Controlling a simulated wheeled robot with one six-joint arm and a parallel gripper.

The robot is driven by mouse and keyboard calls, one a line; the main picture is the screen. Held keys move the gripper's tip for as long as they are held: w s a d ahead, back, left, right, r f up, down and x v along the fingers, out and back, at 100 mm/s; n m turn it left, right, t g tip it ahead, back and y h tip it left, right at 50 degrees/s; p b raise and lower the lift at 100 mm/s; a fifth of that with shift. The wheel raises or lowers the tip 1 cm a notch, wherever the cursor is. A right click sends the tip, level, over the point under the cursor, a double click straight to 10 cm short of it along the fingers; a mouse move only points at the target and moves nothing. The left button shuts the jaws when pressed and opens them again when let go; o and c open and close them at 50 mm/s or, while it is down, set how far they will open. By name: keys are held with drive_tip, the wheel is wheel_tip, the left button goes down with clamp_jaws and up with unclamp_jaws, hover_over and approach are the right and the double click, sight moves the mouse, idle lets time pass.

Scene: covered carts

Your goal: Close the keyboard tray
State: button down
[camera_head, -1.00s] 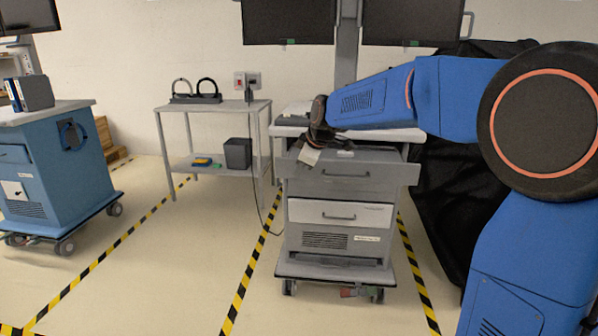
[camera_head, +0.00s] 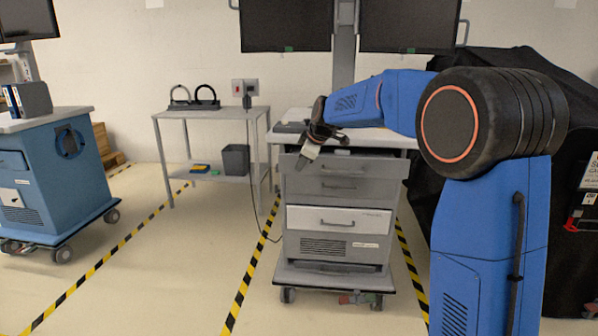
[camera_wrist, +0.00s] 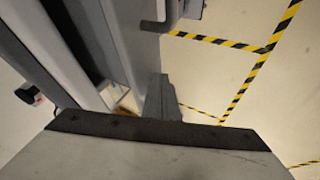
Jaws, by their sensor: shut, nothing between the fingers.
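The keyboard tray (camera_head: 375,168) is the wide grey top front of the cart in the head view, just under the pale worktop. In the wrist view, a grey finger shape (camera_wrist: 160,98) points down beside grey cart panels, and a dark handle (camera_wrist: 170,14) shows at the top.
Lower grey and white drawers (camera_head: 340,219) look shut. A side table (camera_head: 212,112) stands left of the cart, with a dark bin (camera_head: 236,160) on its shelf. A blue cart (camera_head: 62,185) is at far left. A black covered cart (camera_head: 560,90) stands right. The front floor is clear.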

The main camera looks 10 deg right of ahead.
drive_tip(key=w, duration=0.2)
drive_tip(key=w+d, duration=0.1)
drive_tip(key=w, duration=0.1)
drive_tip(key=w+d, duration=0.1)
drive_tip(key=w, duration=0.1)
drive_tip(key=shift+w, duration=0.25)
